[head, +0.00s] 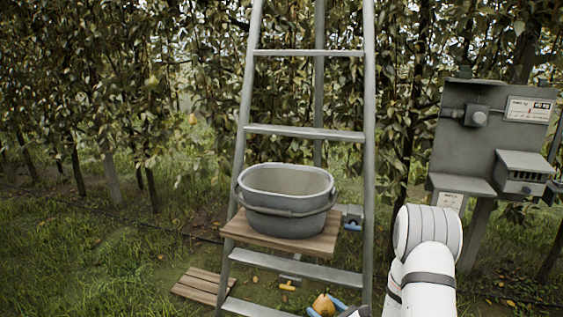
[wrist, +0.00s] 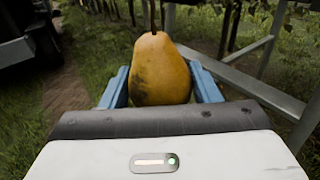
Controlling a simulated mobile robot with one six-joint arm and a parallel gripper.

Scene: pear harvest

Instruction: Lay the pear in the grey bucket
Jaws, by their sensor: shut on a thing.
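The pear (wrist: 160,72) is yellow-orange with dark blotches and a stem pointing up. My gripper (wrist: 160,88) is shut on it, with a blue finger on each side. In the head view the pear (head: 323,304) and my gripper (head: 325,309) show at the bottom edge, partly cut off, low in front of the ladder. The grey bucket (head: 285,224) stands upright on a wooden board on the ladder, above and to the left of the pear. Its inner wall shows and its handle hangs at the front; its floor is hidden.
The ladder (head: 304,132) has grey rails and rungs around the bucket. The wooden board (head: 245,231) is under the bucket. A grey metal panel with boxes (head: 466,146) stands at the right. A small slatted wooden piece (head: 203,287) lies on the grass at lower left.

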